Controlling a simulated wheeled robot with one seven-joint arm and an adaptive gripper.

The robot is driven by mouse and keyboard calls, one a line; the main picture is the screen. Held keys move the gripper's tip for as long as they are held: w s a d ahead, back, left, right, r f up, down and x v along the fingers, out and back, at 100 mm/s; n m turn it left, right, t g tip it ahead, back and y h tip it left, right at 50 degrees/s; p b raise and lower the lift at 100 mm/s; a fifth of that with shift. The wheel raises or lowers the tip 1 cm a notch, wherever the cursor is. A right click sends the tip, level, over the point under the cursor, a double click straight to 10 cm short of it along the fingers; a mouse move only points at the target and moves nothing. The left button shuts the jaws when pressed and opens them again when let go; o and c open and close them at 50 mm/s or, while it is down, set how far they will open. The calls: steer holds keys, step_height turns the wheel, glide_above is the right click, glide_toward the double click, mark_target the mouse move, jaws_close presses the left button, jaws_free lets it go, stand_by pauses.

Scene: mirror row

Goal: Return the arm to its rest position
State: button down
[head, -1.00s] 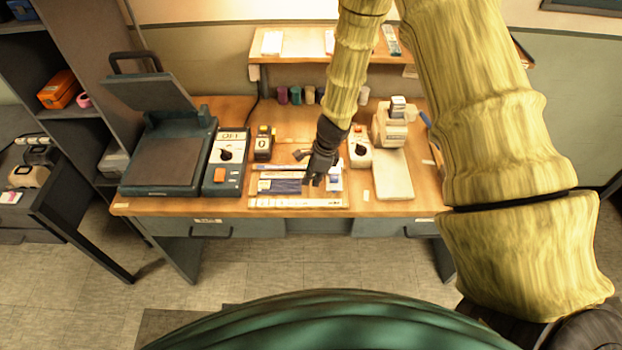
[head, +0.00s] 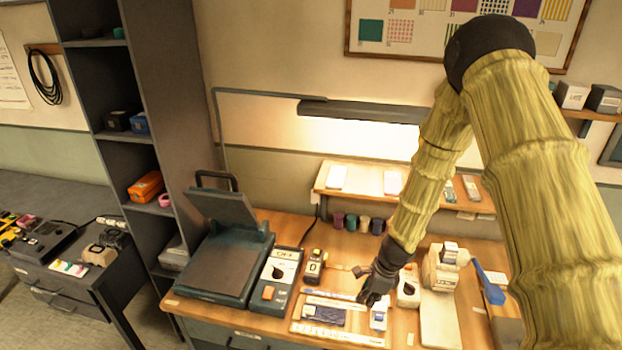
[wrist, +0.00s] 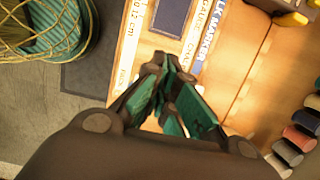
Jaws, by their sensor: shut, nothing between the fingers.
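My arm, in yellow ribbed covering, comes in from the right of the head view and bends down over the wooden workbench (head: 270,222). My gripper (head: 366,300) is dark and hangs above the middle of the bench, over the front tray area with a ruler. In the wrist view my gripper (wrist: 172,68) shows its green-padded fingers drawn together at the tips, with nothing between them. The tips appear above the bench's front part. How high they are above it is hard to tell.
A heat press (head: 213,265) stands at the bench's left, beside a switch box (head: 277,280). A white device (head: 442,268) stands right of my gripper. Several spools (head: 350,222) line the back below a small shelf (head: 365,182). A lamp (head: 360,110) hangs above. Dark shelving stands left.

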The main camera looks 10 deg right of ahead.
steer(key=s+d+f+n+g+h, duration=0.1)
steer(key=s+f+n, duration=0.3)
steer(key=s, duration=0.3)
steer(key=s+d+f+n+h, duration=0.1)
steer(key=s+f+n+h, duration=0.15)
steer(key=s, duration=0.35)
steer(key=s+f+n+g, duration=0.1)
steer(key=s+f+n, duration=0.35)
steer(key=s, duration=0.25)
steer(key=s+a+f+n+t, duration=0.1)
steer(key=s+a+n, duration=0.1)
steer(key=s+n, duration=0.4)
steer(key=s+a+n, duration=0.3)
steer(key=s+n, duration=0.1)
steer(key=s, duration=0.5)
step_height(320, 180, down, 14)
steer(key=b, duration=1.3)
steer(key=shift+w+d+y, duration=0.15)
steer(key=shift+d+y, duration=0.05)
steer(key=shift+y, duration=0.25)
